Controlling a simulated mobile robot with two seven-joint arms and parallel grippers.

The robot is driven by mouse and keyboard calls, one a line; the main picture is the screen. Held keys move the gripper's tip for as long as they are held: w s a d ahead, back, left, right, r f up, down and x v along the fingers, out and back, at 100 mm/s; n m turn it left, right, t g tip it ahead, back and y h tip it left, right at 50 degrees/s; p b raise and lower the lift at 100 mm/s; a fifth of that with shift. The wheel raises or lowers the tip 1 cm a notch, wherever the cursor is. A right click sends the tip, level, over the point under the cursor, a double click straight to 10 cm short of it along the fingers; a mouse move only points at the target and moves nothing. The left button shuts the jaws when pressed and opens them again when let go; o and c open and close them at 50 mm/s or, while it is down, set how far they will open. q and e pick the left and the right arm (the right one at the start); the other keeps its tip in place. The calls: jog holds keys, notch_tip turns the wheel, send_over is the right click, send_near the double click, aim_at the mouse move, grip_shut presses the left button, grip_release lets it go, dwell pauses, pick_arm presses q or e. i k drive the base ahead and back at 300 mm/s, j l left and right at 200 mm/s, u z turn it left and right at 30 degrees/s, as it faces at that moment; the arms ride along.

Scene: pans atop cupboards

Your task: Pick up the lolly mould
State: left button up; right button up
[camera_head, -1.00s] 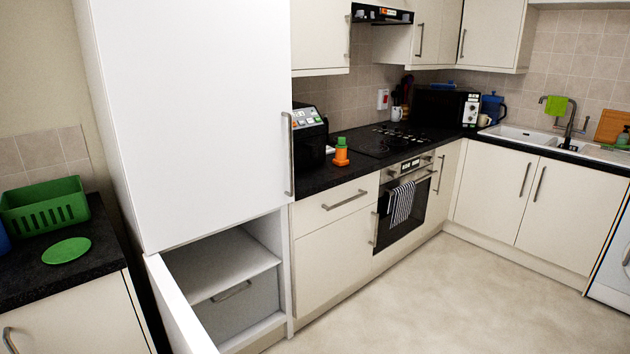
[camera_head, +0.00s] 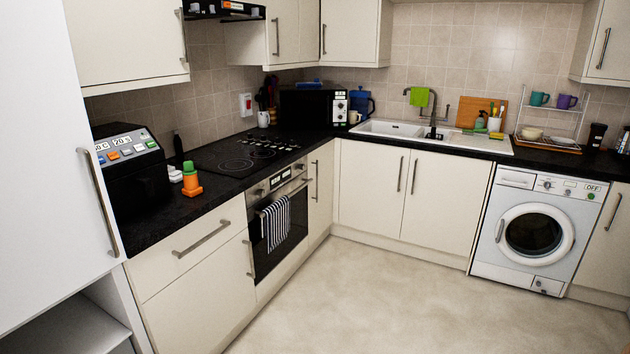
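I cannot make out a thing that is surely the lolly mould. A small orange and green item (camera_head: 191,180) stands on the black counter at the left, beside the dark appliance; it is too small to tell what it is. The tall white fridge-freezer (camera_head: 40,150) is at the left edge, its upper door shut. Its lower compartment (camera_head: 65,330) stands open, partly cut off by the frame. Neither of my grippers is in view.
The black counter runs past an air fryer (camera_head: 130,165), a hob (camera_head: 248,150), a microwave (camera_head: 312,108) and a sink (camera_head: 390,129). A washing machine (camera_head: 535,232) stands at the right. The floor (camera_head: 380,300) in the middle is clear.

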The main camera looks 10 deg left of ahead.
aim_at(192, 188)
jog(key=i+l, duration=0.1)
jog(key=i, duration=1.5)
jog(key=i+u, duration=0.3)
jog(key=i+l+u, duration=0.2)
jog(key=i+u, duration=0.15)
jog(key=i, duration=0.15)
jog(key=i+l+u, duration=0.3)
jog(key=i+j, duration=0.1)
jog(key=i, duration=0.05)
